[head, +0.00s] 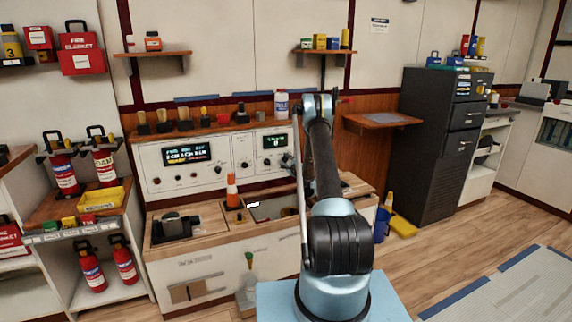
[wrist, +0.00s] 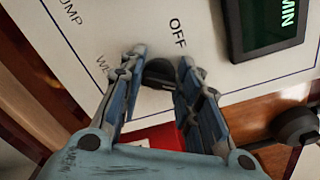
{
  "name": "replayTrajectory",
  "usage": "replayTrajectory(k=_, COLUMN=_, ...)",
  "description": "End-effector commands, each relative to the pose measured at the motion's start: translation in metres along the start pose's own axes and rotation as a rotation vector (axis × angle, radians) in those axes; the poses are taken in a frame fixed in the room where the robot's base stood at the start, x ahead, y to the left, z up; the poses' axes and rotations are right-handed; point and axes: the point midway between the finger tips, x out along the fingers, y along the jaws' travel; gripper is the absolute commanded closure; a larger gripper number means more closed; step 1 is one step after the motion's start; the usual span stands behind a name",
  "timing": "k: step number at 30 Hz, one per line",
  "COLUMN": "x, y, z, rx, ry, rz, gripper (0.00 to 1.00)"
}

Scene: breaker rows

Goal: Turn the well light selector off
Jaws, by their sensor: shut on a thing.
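The black selector knob (wrist: 160,73) sits on a white panel in the wrist view, with "OFF" printed above it and a partly covered label starting "WE" to its left. My gripper (wrist: 161,60) is shut on this knob, one finger on each side. The fingers cover much of the knob, so I cannot tell which way its pointer faces. In the head view the white control panel (head: 243,155) stands at the back of the bench.
A lit display (wrist: 270,25) is right of the knob, and another dark knob (wrist: 296,125) lies lower right. A red thing (wrist: 160,137) shows below my fingers.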

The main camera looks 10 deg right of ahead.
Motion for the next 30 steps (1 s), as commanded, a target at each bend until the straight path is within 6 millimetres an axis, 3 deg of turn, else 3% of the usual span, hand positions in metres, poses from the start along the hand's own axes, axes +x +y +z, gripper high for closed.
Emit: replayTrajectory(k=30, x=-0.0007, y=0.0076, z=-0.0011, rx=-0.929, ry=-0.004, rz=0.001, gripper=0.93)
